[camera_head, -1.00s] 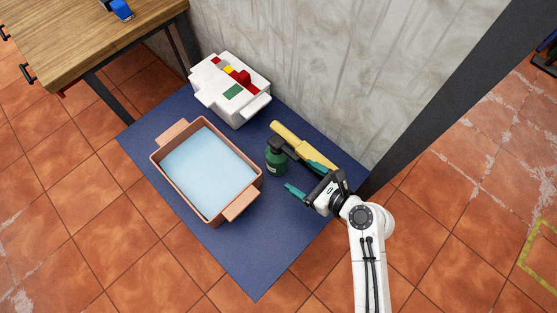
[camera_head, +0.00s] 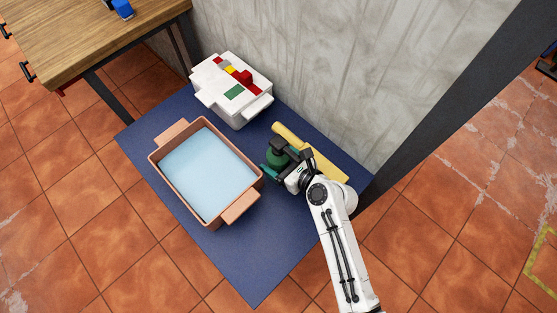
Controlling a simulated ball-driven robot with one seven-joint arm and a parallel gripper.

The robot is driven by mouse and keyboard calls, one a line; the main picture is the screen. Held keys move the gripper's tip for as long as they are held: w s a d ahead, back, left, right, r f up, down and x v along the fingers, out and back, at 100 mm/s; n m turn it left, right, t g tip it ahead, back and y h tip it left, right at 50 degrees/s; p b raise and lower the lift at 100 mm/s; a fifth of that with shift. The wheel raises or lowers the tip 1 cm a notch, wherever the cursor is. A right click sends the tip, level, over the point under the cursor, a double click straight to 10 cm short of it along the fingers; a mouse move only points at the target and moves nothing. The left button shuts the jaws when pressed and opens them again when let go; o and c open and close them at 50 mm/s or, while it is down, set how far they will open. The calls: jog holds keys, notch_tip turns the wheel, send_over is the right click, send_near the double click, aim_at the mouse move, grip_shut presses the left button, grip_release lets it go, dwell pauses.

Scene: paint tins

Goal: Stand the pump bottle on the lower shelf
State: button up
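The pump bottle, green with a black pump head (camera_head: 276,159), stands upright on the blue mat (camera_head: 245,265), between a tan tray and a yellow bar. My gripper (camera_head: 276,158) has come in from the lower right, with its teal fingers on either side of the bottle. The fingers look spread, and I cannot tell whether they touch it. My gripper's body hides part of the bottle's lower right side. No lower shelf can be made out for certain in this view.
The tan tray with a pale blue inside (camera_head: 240,208) lies close left of the bottle. The yellow bar (camera_head: 330,170) lies right behind it. A white box with coloured patches (camera_head: 231,88) stands farther back. A grey wall (camera_head: 370,70) and a wooden table (camera_head: 90,40) bound the mat.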

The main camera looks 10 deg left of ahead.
jog(key=shift+c, duration=0.3)
jog(key=c, duration=0.9)
jog(key=shift+c, duration=0.9)
jog(key=shift+r, duration=0.1)
